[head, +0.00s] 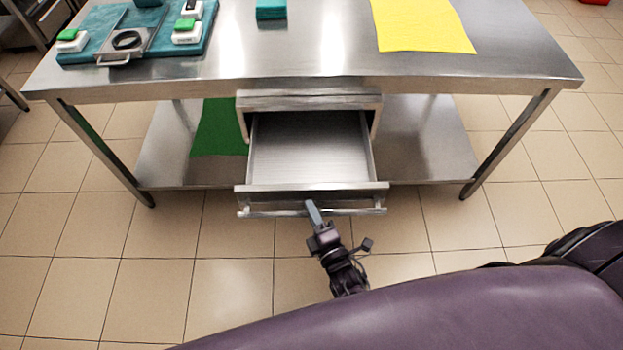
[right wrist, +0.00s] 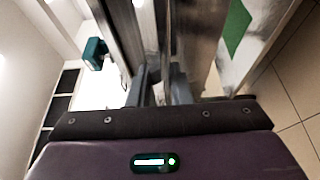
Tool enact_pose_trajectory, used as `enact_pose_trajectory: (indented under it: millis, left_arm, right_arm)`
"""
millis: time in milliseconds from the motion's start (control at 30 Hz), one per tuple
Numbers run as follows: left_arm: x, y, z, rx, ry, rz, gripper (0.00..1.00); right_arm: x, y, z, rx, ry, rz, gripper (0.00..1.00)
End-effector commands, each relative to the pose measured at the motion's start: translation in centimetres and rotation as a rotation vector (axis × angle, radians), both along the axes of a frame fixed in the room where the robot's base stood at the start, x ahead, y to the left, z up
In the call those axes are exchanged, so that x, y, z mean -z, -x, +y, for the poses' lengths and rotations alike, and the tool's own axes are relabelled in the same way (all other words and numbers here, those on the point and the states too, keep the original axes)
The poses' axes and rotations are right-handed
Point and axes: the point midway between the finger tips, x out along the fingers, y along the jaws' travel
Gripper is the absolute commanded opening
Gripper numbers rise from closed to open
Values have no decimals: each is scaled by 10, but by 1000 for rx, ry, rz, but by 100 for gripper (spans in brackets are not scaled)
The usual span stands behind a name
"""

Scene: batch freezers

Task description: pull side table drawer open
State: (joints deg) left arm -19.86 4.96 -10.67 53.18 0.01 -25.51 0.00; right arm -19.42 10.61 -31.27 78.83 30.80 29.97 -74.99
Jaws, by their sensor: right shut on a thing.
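The steel side table (head: 300,62) stands ahead of me in the head view. Its drawer (head: 310,150) hangs under the tabletop and is pulled out toward me, with its bare inside showing empty. The drawer's bar handle (head: 345,210) runs along the front. In the right wrist view the gripper fingers (right wrist: 158,88) are close together at the steel front, and the exact contact is partly hidden. My left gripper is not in view.
On the tabletop lie a teal mat (head: 75,54) with white-and-green items, a teal block (head: 270,9) and a yellow sheet (head: 420,25). The tiled floor before the table is clear.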

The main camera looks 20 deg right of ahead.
Motion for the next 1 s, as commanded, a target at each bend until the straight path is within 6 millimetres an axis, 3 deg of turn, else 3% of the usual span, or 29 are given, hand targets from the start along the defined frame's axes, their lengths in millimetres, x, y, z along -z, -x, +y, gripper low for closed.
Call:
enact_pose_trajectory:
  millis: [33, 200, 400, 933, 967, 1000]
  left_arm:
    - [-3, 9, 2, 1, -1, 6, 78]
    - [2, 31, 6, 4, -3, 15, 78]
    - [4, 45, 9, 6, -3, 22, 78]
    - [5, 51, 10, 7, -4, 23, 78]
    - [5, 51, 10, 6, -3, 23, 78]
    - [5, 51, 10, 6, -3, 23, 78]
  right_arm:
    - [-2, 17, 5, -1, 0, 8, 0]
    - [-1, 54, 15, -1, 0, 6, 0]
    - [0, 79, 22, 0, 0, 3, 0]
    - [1, 88, 25, 1, 1, 2, 0]
    - [1, 88, 25, 1, 1, 2, 21]
    - [1, 88, 25, 1, 1, 2, 26]
